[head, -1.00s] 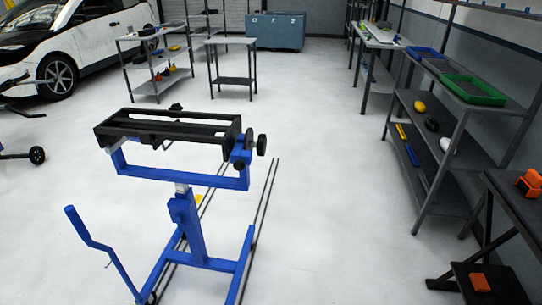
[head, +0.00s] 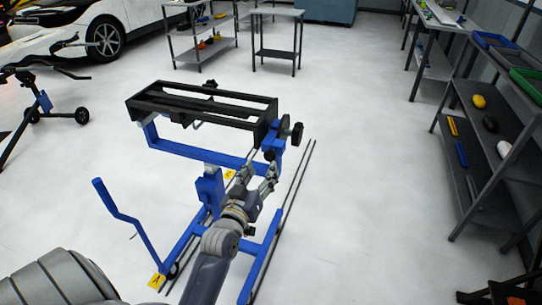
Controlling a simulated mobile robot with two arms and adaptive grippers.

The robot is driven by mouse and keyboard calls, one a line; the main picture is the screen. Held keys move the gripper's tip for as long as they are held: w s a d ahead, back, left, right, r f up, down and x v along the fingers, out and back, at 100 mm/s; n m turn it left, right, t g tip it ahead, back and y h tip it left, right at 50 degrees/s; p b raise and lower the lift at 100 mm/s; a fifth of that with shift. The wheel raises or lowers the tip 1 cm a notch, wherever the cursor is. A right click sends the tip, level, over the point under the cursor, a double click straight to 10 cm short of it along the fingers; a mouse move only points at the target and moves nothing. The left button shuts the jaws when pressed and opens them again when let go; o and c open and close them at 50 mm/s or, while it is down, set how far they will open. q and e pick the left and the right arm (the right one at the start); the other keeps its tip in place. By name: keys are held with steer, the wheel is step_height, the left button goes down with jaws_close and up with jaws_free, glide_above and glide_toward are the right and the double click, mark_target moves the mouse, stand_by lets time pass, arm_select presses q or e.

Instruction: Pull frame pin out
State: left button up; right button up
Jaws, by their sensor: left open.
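A blue stand with a black rectangular frame (head: 205,98) on top stands in the middle of the head view. Dark round knobs (head: 297,133) sit at the frame's right end, and a smaller dark knob (head: 269,155) sits lower, under that corner. I cannot tell which of these is the frame pin. My left gripper (head: 259,170) points up at the right end of the blue crossbar, just below the small knob. Its fingers are apart, with nothing visibly held. Whether it touches the knob cannot be told. My right gripper is not in view.
A blue crank handle (head: 119,206) sticks up at the stand's left. Dark rails (head: 300,175) run along the floor beside the stand. Shelves (head: 475,150) with trays and tools line the right. Carts and a white car (head: 80,35) stand behind. Open floor lies right of the stand.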

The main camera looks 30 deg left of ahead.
mark_target(268, 159)
arm_select(q)
steer(key=x, duration=0.7)
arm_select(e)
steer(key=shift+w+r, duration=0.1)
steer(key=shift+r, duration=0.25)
arm_select(q)
jaws_close()
steer(key=shift+s+d+f+p, duration=0.15)
steer(key=shift+s+p, duration=0.3)
steer(key=shift+p, duration=0.3)
steer(key=shift+v, duration=1)
steer(key=shift+w, duration=0.1)
steer(key=shift+c, duration=0.9)
jaws_free()
steer(key=shift+o, duration=0.9)
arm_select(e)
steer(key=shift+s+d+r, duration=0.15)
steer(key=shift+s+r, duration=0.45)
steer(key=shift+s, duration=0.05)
